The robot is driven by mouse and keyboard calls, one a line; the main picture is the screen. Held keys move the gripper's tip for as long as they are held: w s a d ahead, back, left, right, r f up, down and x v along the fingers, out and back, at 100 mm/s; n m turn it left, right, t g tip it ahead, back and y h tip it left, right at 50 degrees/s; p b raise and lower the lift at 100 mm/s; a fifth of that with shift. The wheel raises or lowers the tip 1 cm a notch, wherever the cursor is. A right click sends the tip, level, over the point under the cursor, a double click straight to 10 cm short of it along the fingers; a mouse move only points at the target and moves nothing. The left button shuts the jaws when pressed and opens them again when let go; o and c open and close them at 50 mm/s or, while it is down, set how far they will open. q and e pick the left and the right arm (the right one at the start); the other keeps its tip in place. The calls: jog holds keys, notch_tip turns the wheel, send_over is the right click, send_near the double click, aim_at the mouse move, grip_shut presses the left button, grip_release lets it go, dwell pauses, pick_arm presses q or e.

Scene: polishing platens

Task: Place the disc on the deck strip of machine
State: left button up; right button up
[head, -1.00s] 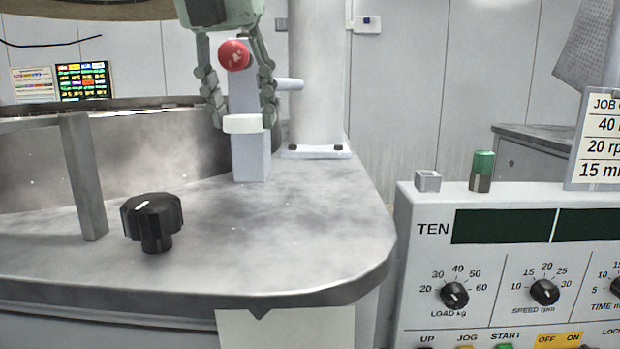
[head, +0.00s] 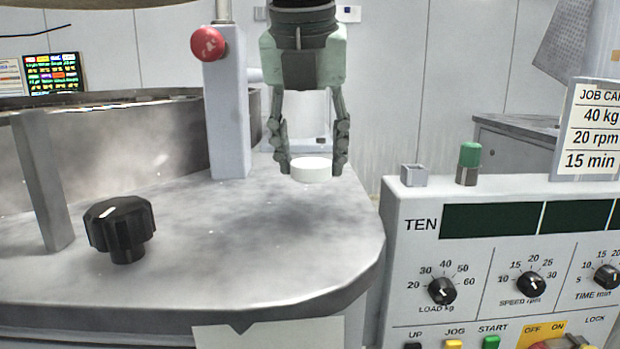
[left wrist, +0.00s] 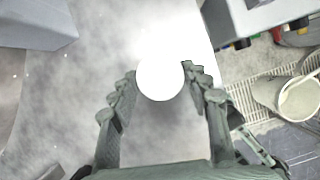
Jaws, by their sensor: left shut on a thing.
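A white disc (head: 311,170) is held between the fingertips of my left gripper (head: 311,162), which is shut on it. It also shows as a bright round face in the left wrist view (left wrist: 160,78), between the finger ends of the left gripper (left wrist: 160,85). The disc is over the grey metal deck (head: 240,245) of the machine, near its back right part, right of the grey post with the red button. It appears a little above the deck; the exact gap cannot be told. My right gripper is not in view.
A grey post (head: 226,120) with a red button (head: 207,44) stands left of the gripper. A black knob (head: 120,228) and an upright bar (head: 42,185) stand on the left deck. A control panel (head: 500,265) stands at right. The front middle deck is clear.

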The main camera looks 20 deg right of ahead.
aim_at(309, 165)
pick_arm(q)
jog(key=shift+f, duration=1.8)
jog(key=shift+f, duration=0.15)
jog(key=o, duration=1.2)
jog(key=shift+o, duration=0.2)
jog(key=v, duration=1.2)
jog(key=shift+w, duration=0.1)
